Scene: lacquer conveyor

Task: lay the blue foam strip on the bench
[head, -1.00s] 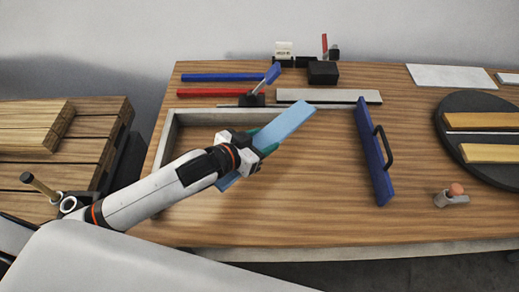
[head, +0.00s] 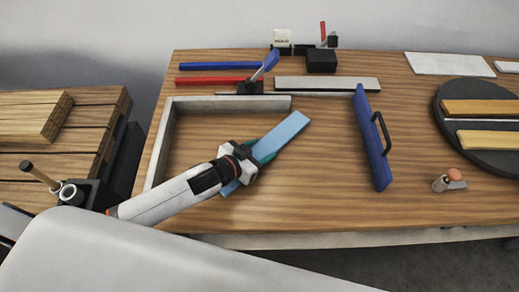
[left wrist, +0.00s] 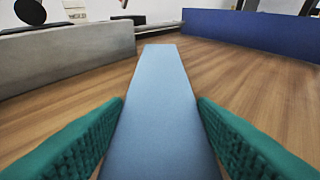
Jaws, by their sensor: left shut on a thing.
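The light blue foam strip (head: 284,137) is held over the wooden bench (head: 320,205), slanting up to the right in the head view. My left gripper (head: 256,158) is shut on it. In the left wrist view, the strip (left wrist: 160,95) runs straight ahead between the green finger pads (left wrist: 160,140). The strip is low and close to the bench top; I cannot tell whether it touches. Its near end is partly hidden behind the gripper. My right gripper is in neither view.
A grey L-shaped frame (head: 230,104) borders the left and back. A dark blue board with a handle (head: 370,140) stands to the right. A black round plate (head: 490,158) holds wooden strips. A small clamp-like item (head: 449,181) sits near the right front. Bare bench lies between.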

